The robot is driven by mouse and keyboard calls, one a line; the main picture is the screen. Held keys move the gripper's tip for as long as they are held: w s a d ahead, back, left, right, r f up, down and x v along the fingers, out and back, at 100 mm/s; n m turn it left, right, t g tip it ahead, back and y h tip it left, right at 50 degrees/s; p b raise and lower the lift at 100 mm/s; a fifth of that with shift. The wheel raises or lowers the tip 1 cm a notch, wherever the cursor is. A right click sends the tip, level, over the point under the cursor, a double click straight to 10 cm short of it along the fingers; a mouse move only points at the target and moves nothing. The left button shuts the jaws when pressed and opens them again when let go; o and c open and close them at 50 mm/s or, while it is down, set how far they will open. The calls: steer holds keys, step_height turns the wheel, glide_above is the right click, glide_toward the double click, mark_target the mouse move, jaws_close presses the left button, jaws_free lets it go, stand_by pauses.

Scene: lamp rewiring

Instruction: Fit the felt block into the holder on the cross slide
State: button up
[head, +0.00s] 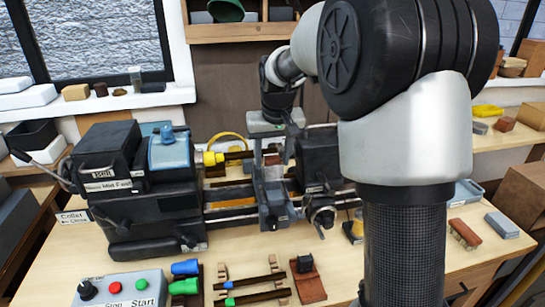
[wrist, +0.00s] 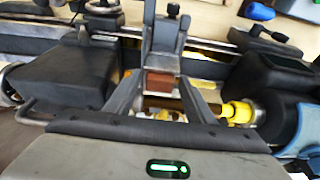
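In the wrist view a red-brown block (wrist: 160,82), which looks like the felt block, sits at the near side of the grey upright holder (wrist: 165,38) on the cross slide. I cannot tell how deeply it is seated. My gripper (wrist: 162,88) reaches toward it with one finger on each side. The fingers look spread, with a small gap beside the block. In the head view my gripper (head: 267,128) is above the cross slide (head: 272,195), in the middle of the lathe.
The lathe headstock (head: 135,185) stands at left, with a yellow collet (head: 212,158) holding a dark rod. A control box (head: 120,290), a rod rack (head: 250,290) and a brown stand (head: 310,287) are in front. My arm covers the bench right of centre.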

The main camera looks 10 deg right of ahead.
steer(key=shift+r, duration=0.1)
steer(key=v, duration=1.6)
steer(key=s+t+p, duration=0.1)
steer(key=s, duration=1.3)
steer(key=s+f+t, duration=0.1)
steer(key=s+f, duration=0.7)
steer(key=s, duration=0.4)
steer(key=shift+p, duration=0.35)
steer(key=shift+s, duration=0.1)
